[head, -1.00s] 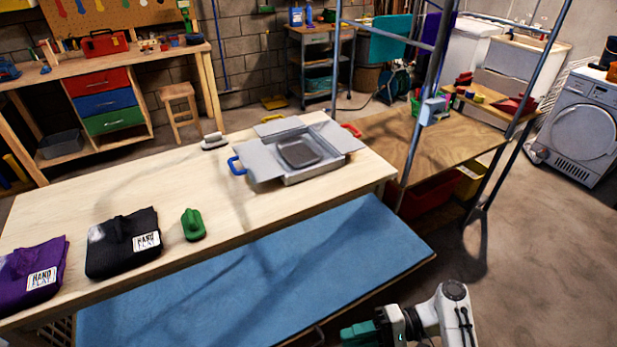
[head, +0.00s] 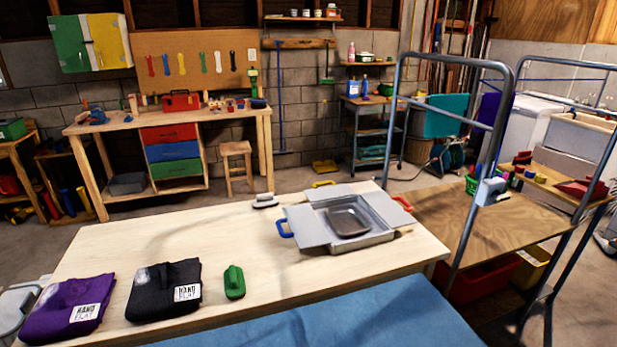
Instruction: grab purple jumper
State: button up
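The purple jumper (head: 68,308) lies folded at the left end of the light wooden table (head: 330,268). It has a white label with dark lettering on its right part. A folded black jumper (head: 164,290) with a similar label lies just to its right, with a narrow gap of bare table between them. My gripper is out of the head view, so its distance from the purple jumper does not show.
A green brush-like item (head: 234,282) lies right of the black jumper. A grey box with open flaps (head: 383,238) holds a grey tray. A blue padded surface (head: 400,315) runs along the table's near side. A metal-framed cart (head: 478,232) stands at right.

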aim_at(63, 307)
jog(key=i+u, duration=0.1)
jog(key=u, duration=1.85)
